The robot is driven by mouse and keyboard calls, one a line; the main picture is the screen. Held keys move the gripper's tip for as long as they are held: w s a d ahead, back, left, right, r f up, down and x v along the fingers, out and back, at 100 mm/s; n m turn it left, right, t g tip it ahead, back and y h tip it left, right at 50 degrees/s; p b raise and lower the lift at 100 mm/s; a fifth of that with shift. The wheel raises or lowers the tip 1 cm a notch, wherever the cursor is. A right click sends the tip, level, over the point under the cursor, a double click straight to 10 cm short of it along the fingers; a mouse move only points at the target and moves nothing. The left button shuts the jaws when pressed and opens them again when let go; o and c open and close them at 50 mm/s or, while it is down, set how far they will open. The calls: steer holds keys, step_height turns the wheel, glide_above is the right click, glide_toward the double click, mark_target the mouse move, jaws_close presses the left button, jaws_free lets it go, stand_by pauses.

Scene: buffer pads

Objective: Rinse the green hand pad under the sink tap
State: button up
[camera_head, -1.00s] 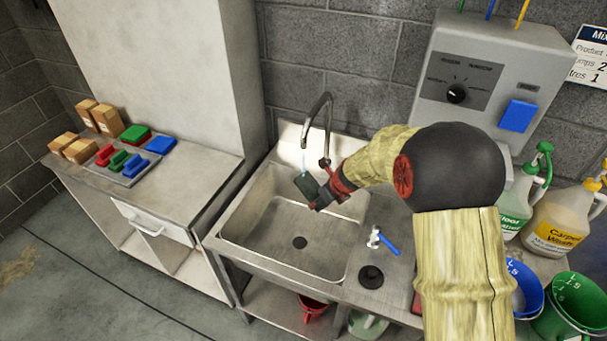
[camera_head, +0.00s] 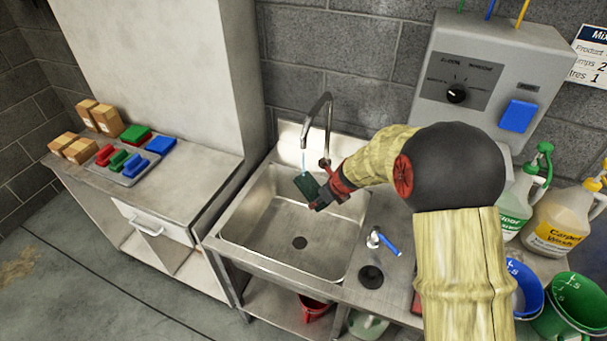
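A dark green pad (camera_head: 306,185) is at my gripper (camera_head: 322,197), above the sink basin (camera_head: 265,240). The gripper's fingers appear closed on the pad's right edge, and the pad is tilted. The tap (camera_head: 319,115) arches over the basin, and a thin bluish stream of water (camera_head: 304,160) falls from its spout onto or just behind the pad's upper edge. The tap's base is partly hidden by my gripper and wrist.
A blue-handled lever (camera_head: 388,243) stands on the sink's right ledge. A grey dispenser (camera_head: 485,85) hangs on the wall at right, above bottles (camera_head: 520,200) and buckets (camera_head: 570,305). The left counter holds a tray of coloured pads (camera_head: 125,165) and boxes (camera_head: 100,117).

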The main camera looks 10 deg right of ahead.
steer(key=s+d+b, duration=0.3)
steer(key=s+d, duration=0.2)
steer(key=s, duration=0.6)
steer(key=shift+d, duration=0.2)
stand_by(0.5)
